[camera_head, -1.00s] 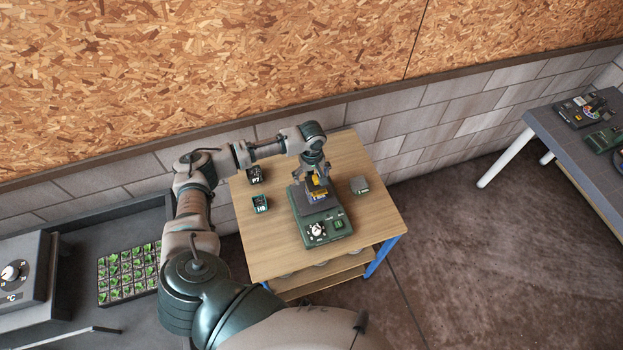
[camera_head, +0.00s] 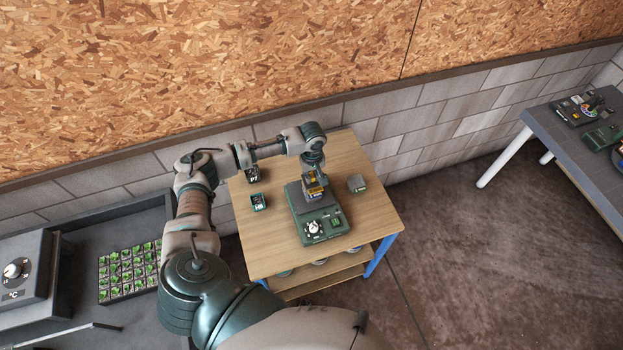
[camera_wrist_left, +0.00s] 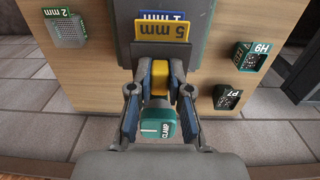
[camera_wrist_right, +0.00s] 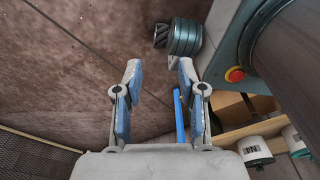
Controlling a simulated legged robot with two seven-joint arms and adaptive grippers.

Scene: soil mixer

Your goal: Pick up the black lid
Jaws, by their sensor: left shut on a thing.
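My left gripper (camera_head: 315,182) is over the green machine (camera_head: 323,225) on the wooden table. A dark plate (camera_wrist_left: 121,42) lies beyond the fingers, with a yellow 5 mm tag (camera_wrist_left: 163,32) and a blue 1 mm tag. I cannot clearly make out which part is the black lid; the gripper hides part of the machine. My right gripper (camera_wrist_right: 158,78) is open and empty, over the floor.
A 2 mm sieve box (camera_wrist_left: 66,28) stands beside the machine. Small boxes H9 (camera_wrist_left: 249,56) and P7 (camera_wrist_left: 227,98) stand on its other side. A seedling tray (camera_head: 128,272) is at the left. Another bench (camera_head: 580,140) is at the far right.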

